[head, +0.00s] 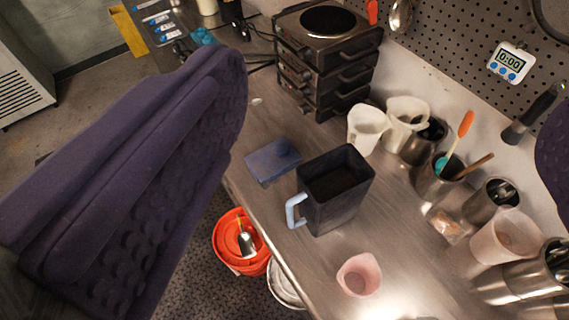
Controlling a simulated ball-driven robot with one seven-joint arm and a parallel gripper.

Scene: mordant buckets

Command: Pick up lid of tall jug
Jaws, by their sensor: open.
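The tall jug (345,208) is dark, square-sided and open at the top. It stands upright on the metal counter, with a light blue handle (291,210) on its left side. A flat blue-grey lid (272,157) lies on the counter just behind and left of the jug, apart from it. My gripper (390,115) is open, with one large purple padded finger filling the left of the view and the other cut off at the right edge. The jug and lid show in the gap between the fingers. Nothing is held.
A stack of dark hot plates (327,60) stands behind. A small pink cup (359,275) stands in front. An orange bucket (240,240) is on the floor below the counter's edge.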

